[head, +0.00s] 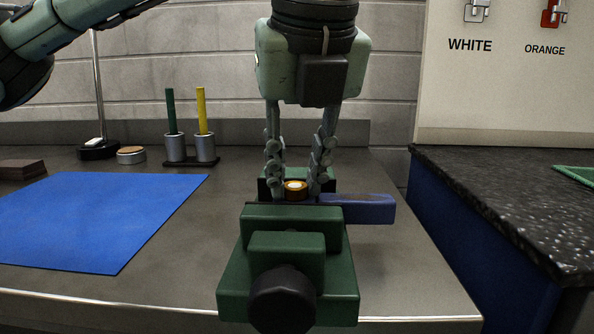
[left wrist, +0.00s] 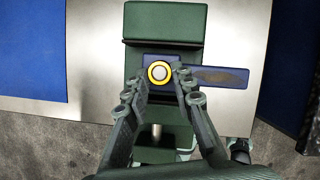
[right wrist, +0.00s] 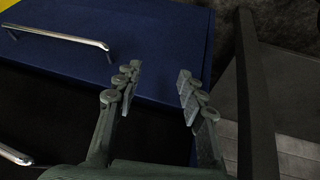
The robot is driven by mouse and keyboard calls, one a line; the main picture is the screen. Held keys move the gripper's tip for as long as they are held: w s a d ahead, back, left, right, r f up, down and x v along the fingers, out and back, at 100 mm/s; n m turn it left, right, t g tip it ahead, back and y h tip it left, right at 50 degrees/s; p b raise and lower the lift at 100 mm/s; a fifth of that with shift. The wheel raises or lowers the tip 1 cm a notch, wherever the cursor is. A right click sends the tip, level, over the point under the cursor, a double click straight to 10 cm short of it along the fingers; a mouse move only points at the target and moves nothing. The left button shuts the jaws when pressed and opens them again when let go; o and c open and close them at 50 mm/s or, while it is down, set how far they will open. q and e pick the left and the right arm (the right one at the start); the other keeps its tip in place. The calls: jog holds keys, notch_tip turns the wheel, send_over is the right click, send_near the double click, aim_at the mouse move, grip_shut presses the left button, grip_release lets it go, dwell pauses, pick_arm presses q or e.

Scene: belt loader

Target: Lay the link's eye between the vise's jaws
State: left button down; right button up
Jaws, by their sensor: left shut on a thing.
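The blue link (head: 357,208) lies across the green vise (head: 287,222), its bar reaching out to the right. Its eye end, with a brass-coloured ring (head: 296,187) and pale centre, is between the front and back jaws. In the left wrist view the link (left wrist: 222,77) and ring (left wrist: 159,71) show from above. My left gripper (head: 297,192) points down, shut on the link with a fingertip on either side of the ring. Whether the eye rests on the vise is hidden. My right gripper (right wrist: 158,85) is open and empty, away from the vise.
A blue mat (head: 95,215) lies left of the vise. Two grey cups (head: 190,147) with a green and a yellow rod stand behind. A dark speckled counter (head: 500,195) is at right. Blue drawers with a handle (right wrist: 62,33) show near my right gripper.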

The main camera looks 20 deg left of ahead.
jog(key=shift+w+a, duration=0.15)
jog(key=shift+w, duration=0.05)
pick_arm(q)
jog(key=c, duration=1.3)
grip_release()
pick_arm(e)
jog(key=shift+w+a+r+t, duration=0.1)
jog(key=shift+w+a+t, duration=0.1)
jog(key=shift+t, duration=0.1)
pick_arm(q)
jog(key=p+v, duration=0.1)
jog(key=v, duration=0.7)
jog(key=shift+p+v, duration=0.35)
jog(key=shift+v, duration=1.7)
pick_arm(e)
jog(key=s+d+f+g, duration=0.3)
jog(key=s, duration=0.1)
jog(key=shift+d+m+h, duration=0.2)
jog(key=shift+m+h, duration=0.1)
jog(key=shift+h, duration=0.1)
pick_arm(q)
jog(key=shift+d, duration=0.1)
